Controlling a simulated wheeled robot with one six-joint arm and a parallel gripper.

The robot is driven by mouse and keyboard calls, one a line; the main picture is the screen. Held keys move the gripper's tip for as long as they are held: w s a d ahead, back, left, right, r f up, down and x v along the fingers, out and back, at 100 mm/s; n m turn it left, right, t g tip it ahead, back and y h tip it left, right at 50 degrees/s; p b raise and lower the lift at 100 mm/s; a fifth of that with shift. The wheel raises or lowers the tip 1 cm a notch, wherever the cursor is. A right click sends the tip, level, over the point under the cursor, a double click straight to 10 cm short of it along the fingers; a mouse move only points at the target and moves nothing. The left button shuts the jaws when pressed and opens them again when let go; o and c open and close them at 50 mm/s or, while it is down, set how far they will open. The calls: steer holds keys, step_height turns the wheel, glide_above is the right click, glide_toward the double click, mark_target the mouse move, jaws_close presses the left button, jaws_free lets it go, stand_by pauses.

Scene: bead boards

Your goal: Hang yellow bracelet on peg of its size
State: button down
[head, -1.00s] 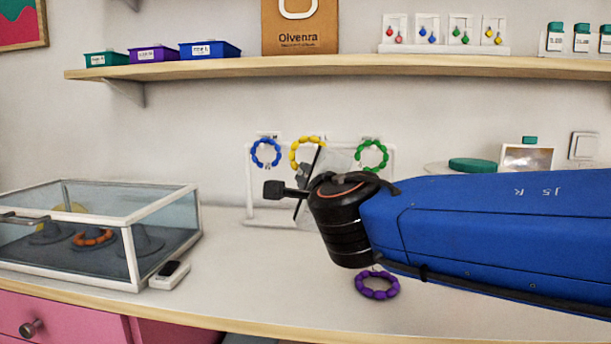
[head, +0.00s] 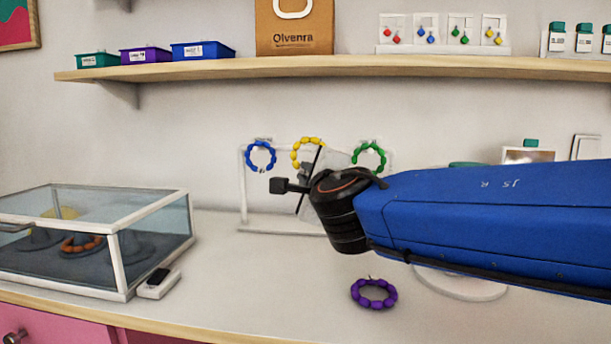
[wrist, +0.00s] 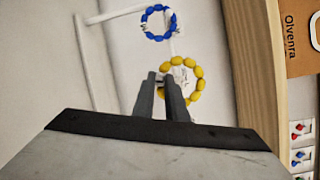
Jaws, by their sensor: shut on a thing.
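The yellow bracelet (head: 296,151) is up in front of the white rack (head: 243,195), between the blue bracelet (head: 261,156) on the left and the green bracelet (head: 369,157) on the right. In the wrist view my gripper (wrist: 163,78) is shut on the near side of the yellow bracelet (wrist: 201,72), whose ring opens away from the fingers. The blue bracelet (wrist: 158,22) hangs beside it, apart. I cannot tell whether a peg passes through the yellow ring.
A purple bracelet (head: 374,294) lies on the counter below my wrist. A glass case (head: 118,262) stands at left with an orange bracelet (head: 82,244) inside. A wooden shelf (head: 330,73) runs above the rack. A round white plate (head: 462,291) lies under my arm.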

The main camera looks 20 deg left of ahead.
steer(key=w+a+f, duration=0.1)
steer(key=w+a, duration=0.1)
steer(key=w, duration=0.6)
steer(key=shift+f, duration=0.3)
stand_by(0.6)
stand_by(0.7)
steer(key=c, duration=1.7)
jaws_free()
steer(key=shift+s+d, duration=0.1)
